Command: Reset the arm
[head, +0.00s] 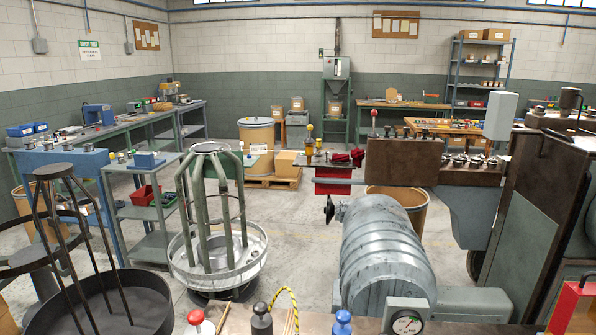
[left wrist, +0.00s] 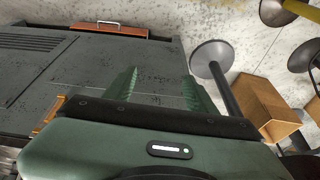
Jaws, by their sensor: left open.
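My left gripper (left wrist: 160,84) shows in the left wrist view, with two green ribbed fingers spread apart and nothing between them. Behind the fingers is a dark grey speckled panel (left wrist: 60,70); I cannot tell whether they touch it. I cannot make out the left gripper in the head view. My right gripper shows in neither view. In the head view, the coiling machine fills the right side, with a grey ribbed motor housing (head: 385,255) and a brown block (head: 405,160) above it. Several levers with ball knobs, one red (head: 374,113), stand on and beside the block.
A green wire stand (head: 212,210) sits in a round pale tray (head: 250,262) at centre left. A black basin (head: 135,300) with dark rods is at the front left. Floor (head: 305,235) is open between stand and motor. A cardboard box (left wrist: 267,108) and round-topped posts show in the wrist view.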

